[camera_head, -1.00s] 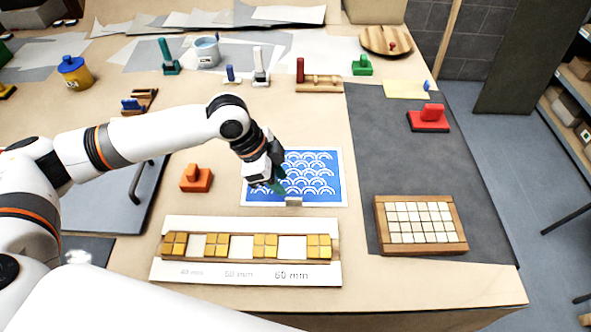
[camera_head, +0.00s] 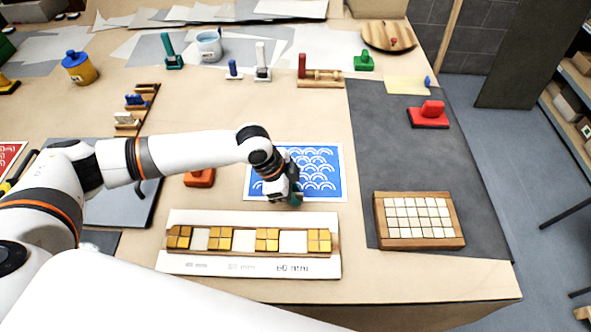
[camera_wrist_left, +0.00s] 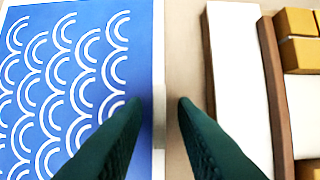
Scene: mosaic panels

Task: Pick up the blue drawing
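The blue drawing (camera_head: 322,168) lies flat on the table, a blue sheet with white scale-like arcs and a white border. It also shows at the left of the left wrist view (camera_wrist_left: 70,80). My left gripper (camera_head: 294,201) is over its front edge and hides part of it. In the left wrist view the two dark green fingers (camera_wrist_left: 160,103) are apart, with nothing visibly gripped. One finger is over the blue print and the other over bare table, with the white border between them. I cannot tell whether they touch the sheet. My right gripper is not in view.
A pale board with yellow tiles (camera_head: 250,262) lies just in front of the drawing. A wooden tray of white tiles (camera_head: 420,241) sits on the grey mat (camera_head: 400,150) to the right. An orange block (camera_head: 200,178) is left, partly behind my arm. Bare table lies behind the drawing.

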